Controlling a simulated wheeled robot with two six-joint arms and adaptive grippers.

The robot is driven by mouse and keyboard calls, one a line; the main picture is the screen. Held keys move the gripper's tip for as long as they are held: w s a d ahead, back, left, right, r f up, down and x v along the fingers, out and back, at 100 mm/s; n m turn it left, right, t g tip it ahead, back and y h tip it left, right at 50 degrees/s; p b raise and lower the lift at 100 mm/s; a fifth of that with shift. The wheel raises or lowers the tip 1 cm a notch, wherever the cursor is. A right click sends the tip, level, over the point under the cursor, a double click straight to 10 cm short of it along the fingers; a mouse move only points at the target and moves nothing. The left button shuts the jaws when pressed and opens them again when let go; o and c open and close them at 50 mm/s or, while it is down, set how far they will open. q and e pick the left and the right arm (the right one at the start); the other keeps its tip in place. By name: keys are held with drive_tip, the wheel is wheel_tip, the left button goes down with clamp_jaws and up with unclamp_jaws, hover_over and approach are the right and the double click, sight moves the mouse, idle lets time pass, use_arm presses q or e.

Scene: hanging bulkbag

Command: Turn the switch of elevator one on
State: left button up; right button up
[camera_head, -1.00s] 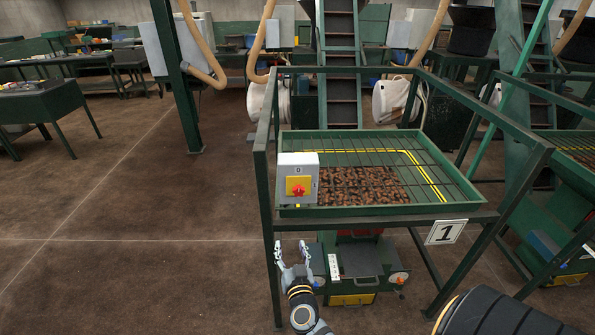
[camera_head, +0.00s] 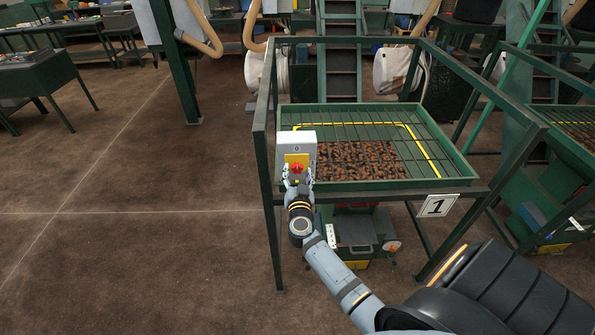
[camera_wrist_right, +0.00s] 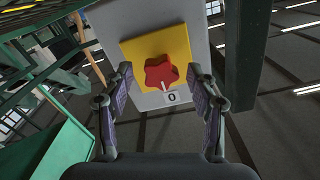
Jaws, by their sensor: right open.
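The switch is a red star-shaped knob (camera_wrist_right: 161,73) on a yellow plate (camera_wrist_right: 128,50), fixed to a light grey box (camera_head: 296,142). The knob's white mark points toward the "0" label (camera_wrist_right: 172,97) in the right wrist view. The box is mounted on the front left of the green frame marked by the sign "1" (camera_head: 437,206). My right gripper (camera_head: 298,177) is open just in front of the knob. In the wrist view its fingers (camera_wrist_right: 163,83) stand apart on either side of the knob, with no clear contact. My left gripper is not in view.
A green tray (camera_head: 437,181) with a grid and brown lumps lies behind the box. A green post (camera_head: 269,200) stands just left of the box. Open brown floor (camera_head: 140,240) lies to the left. A second similar frame stands at the right.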

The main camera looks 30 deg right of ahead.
drive_tip(key=shift+w+d, duration=0.1)
drive_tip(key=shift+w, duration=0.1)
drive_tip(key=shift+c, duration=0.2)
drive_tip(key=c, duration=1.1)
